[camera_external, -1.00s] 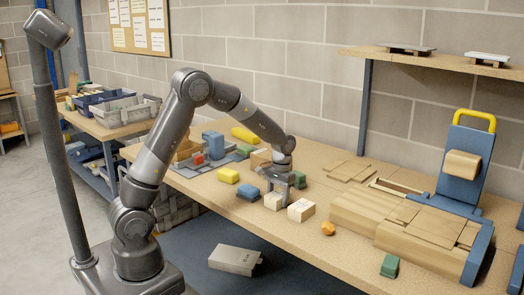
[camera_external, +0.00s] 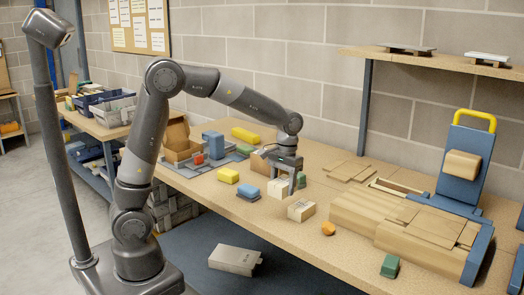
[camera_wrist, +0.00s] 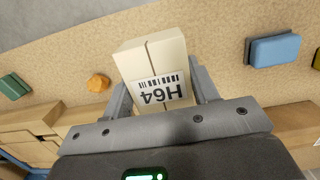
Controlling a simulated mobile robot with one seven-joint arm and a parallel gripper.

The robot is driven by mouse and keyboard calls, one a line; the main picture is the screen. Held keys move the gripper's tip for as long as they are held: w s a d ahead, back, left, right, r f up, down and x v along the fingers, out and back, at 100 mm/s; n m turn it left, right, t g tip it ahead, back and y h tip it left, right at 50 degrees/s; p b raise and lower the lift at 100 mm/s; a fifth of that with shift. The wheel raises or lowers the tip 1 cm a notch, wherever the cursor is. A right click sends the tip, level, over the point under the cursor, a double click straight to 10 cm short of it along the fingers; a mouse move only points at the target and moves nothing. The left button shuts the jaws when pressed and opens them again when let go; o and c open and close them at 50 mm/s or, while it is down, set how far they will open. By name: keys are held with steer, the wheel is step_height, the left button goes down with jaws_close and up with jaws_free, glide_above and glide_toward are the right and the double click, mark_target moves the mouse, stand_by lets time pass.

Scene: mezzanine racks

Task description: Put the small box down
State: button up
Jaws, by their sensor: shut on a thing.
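The small box (camera_external: 278,187) is pale cardboard with a centre seam. My gripper (camera_external: 290,177) is shut on it and holds it above the workbench (camera_external: 225,201). In the wrist view the small box (camera_wrist: 150,61) sits between the two fingers of my gripper (camera_wrist: 160,90), with a white label reading H64 and a barcode facing the camera. A second similar pale box (camera_external: 301,210) rests on the bench just in front and to the right. It cannot be made out in the wrist view.
A blue block (camera_external: 249,191) and a yellow block (camera_external: 228,175) lie to the left. An orange piece (camera_external: 328,228) and a green block (camera_external: 390,265) lie near the front edge. Bare bench shows between the second box and the boards.

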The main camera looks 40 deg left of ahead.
steer(key=w+d+n, duration=0.4)
steer(key=w+n, duration=0.4)
steer(key=n, duration=0.1)
steer(key=n+t+h, duration=0.1)
steer(key=n, duration=0.8)
glide_above(324, 196)
step_height(324, 196, down, 7)
steer(key=shift+a+f, duration=0.1)
steer(key=shift+a, duration=0.05)
steer(key=shift+f, duration=2)
steer(key=o, duration=1)
steer(key=shift+f, duration=0.15)
